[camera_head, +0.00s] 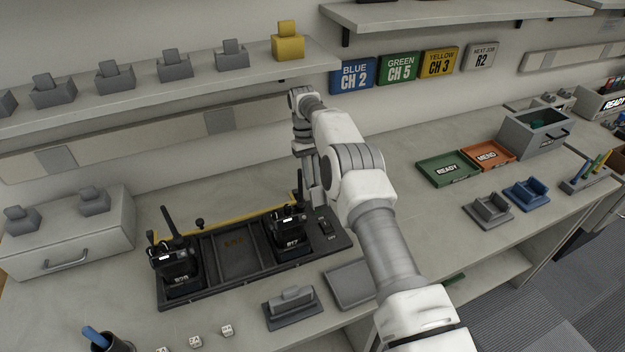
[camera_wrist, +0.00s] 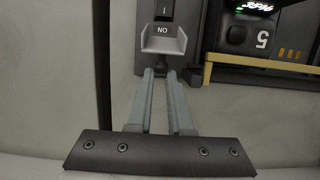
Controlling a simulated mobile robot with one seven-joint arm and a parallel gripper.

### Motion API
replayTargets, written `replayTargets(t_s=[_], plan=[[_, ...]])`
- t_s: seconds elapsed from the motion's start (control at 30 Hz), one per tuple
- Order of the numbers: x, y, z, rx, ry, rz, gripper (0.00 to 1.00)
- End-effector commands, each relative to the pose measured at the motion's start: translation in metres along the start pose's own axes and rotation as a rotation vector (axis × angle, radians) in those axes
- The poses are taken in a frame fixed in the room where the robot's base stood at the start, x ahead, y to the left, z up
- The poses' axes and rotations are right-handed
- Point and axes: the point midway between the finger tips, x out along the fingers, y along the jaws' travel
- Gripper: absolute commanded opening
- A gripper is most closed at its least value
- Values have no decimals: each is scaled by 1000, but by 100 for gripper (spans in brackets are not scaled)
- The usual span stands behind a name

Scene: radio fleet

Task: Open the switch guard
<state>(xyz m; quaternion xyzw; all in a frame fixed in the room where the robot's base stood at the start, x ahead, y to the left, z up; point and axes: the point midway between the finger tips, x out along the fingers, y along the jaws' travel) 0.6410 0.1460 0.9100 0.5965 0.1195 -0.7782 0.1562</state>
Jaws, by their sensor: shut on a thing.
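The switch guard (camera_wrist: 163,42) is a light grey, U-shaped piece at the top middle of the wrist view. A black rocker switch (camera_wrist: 164,10) shows just above it, with an upside-down "ON" label between them. My gripper (camera_wrist: 161,73) has its two grey fingers closed together at a small dark part directly below the guard, which looks like the guard's knob. The fingertips partly hide this part. In the head view my gripper (camera_head: 316,195) is at the right back end of the black charging rack (camera_head: 235,285), partly hidden by my arm.
Radios B28 (camera_head: 175,265) and B17 (camera_head: 287,230) stand upright in the rack. A yellow strip (camera_wrist: 255,72) edges the rack close to my fingers. A grey holder (camera_head: 291,305) and a grey tray (camera_head: 350,284) lie in front. A shelf (camera_head: 180,85) overhangs the back.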

Motion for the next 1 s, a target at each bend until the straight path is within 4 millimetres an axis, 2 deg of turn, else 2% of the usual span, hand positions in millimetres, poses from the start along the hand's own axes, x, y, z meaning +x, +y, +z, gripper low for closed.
replayTargets(t_s=[0.47, 0.5, 0.67, 1.0], plan=[[5, -1, -1, -1, -5, -1, 0], [5, -1, -1, -1, -5, -1, 23], [4, 0, 0, -1, -4, -1, 52], [1, 0, 0, -1, -3, 0, 52]])
